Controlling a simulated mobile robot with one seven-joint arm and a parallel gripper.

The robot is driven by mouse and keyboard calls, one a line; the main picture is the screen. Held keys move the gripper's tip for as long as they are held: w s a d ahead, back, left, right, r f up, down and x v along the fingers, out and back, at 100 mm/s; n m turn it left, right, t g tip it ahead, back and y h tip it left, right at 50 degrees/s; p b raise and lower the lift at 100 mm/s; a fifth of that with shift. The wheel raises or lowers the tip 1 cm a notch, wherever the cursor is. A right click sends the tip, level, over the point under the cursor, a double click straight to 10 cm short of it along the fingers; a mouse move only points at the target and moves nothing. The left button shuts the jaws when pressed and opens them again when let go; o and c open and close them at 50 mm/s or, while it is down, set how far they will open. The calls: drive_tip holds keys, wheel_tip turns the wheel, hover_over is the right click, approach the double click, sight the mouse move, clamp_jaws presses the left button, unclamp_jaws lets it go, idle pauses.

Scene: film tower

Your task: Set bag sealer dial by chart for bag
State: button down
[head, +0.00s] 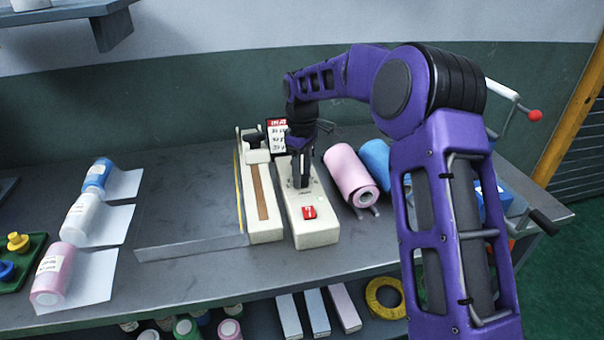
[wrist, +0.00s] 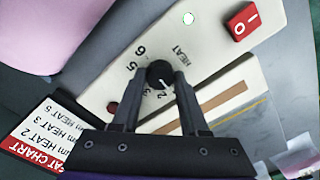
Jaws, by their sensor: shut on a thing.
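The bag sealer has a cream control box (head: 313,222) with a red rocker switch (head: 309,212) and, to its left, a sealing bed (head: 262,200) with a brown strip. In the wrist view, my gripper (wrist: 157,82) is shut on the black heat dial (wrist: 159,72), one finger on each side. The dial's pale mark is near the 2, but its exact setting is hard to read. Printed 5, 6 and HEAT show around it. The red-headed heat chart (wrist: 45,135) shows HEAT 2, 3 and 5, partly cut off. A greyish flat bag or sheet (head: 190,248) lies left of the bed.
Pink (head: 350,172) and blue (head: 375,157) rolls lie right of the control box. A green tray (head: 22,262) is at the far left.

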drive_tip(key=shift+r+m, duration=0.1)
drive_tip(key=shift+m, duration=0.2)
drive_tip(key=shift+m+p, duration=0.7)
drive_tip(key=shift+m, duration=0.2)
drive_tip(key=m+p, duration=0.1)
drive_tip(key=m, duration=0.3)
drive_tip(key=shift+m+p, duration=0.3)
drive_tip(key=m+p, duration=0.1)
drive_tip(key=m, duration=0.2)
drive_tip(key=shift+m, duration=0.3)
drive_tip(key=shift+m+p, duration=0.35)
drive_tip(key=shift+m, duration=1.45)
drive_tip(key=shift+c, duration=2.1)
unclamp_jaws()
